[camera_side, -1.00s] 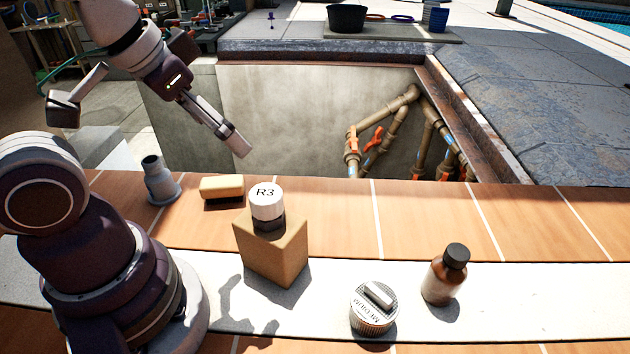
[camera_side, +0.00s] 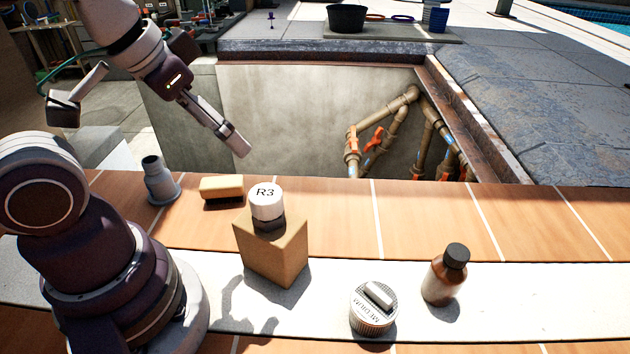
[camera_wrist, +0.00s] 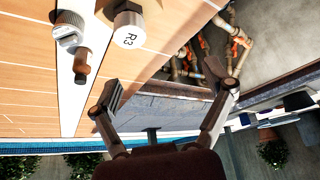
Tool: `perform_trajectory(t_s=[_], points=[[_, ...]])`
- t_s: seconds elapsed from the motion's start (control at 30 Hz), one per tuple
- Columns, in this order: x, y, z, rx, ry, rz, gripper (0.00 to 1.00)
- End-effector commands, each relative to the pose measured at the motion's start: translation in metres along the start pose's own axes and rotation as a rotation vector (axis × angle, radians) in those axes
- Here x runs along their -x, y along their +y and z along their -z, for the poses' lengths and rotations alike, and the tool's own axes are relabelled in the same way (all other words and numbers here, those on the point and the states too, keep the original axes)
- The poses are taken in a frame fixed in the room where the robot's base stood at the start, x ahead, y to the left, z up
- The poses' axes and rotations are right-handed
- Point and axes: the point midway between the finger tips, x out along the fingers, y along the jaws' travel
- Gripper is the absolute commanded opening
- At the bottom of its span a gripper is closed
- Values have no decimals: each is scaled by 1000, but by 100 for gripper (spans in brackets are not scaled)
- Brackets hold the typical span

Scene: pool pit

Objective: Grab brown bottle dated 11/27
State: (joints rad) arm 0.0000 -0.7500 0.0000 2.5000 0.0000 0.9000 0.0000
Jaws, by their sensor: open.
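The brown bottle (camera_side: 443,280) with a black cap stands upright on the white strip at the right in the side view. No date can be read on it from here. In the wrist view the brown bottle (camera_wrist: 82,66) shows at the upper left. My gripper (camera_side: 240,147) is up at the left in the side view, over the pit edge, well away from the bottle. In the wrist view my gripper (camera_wrist: 165,85) has its two fingers spread wide with nothing between them.
A cardboard box (camera_side: 272,250) bears a white-capped R3 item (camera_side: 267,202). A ribbed round "MEDIUM" container (camera_side: 373,308) stands left of the bottle. A brush-like block (camera_side: 222,187) and grey pipe fitting (camera_side: 160,181) lie further left. The pit with pipes (camera_side: 385,135) opens behind.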

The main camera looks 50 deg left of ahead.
Motion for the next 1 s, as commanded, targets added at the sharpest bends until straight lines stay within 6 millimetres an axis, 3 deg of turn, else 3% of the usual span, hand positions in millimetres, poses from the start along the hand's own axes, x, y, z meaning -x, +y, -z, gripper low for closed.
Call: perform_trajectory(t_s=[0.13, 0.23, 0.33, 0.47, 0.6, 0.7, 1.0], points=[[-2, 5, 9, -29, -8, -11, 81], [-11, 24, 37, -121, -29, -49, 81], [-33, 62, 70, -248, -47, -104, 81], [-74, 123, 93, -405, -70, -176, 81], [-114, 180, 92, -524, -86, -238, 81], [-130, 203, 86, -570, -91, -262, 81], [-179, 221, 76, -586, -96, -270, 81]])
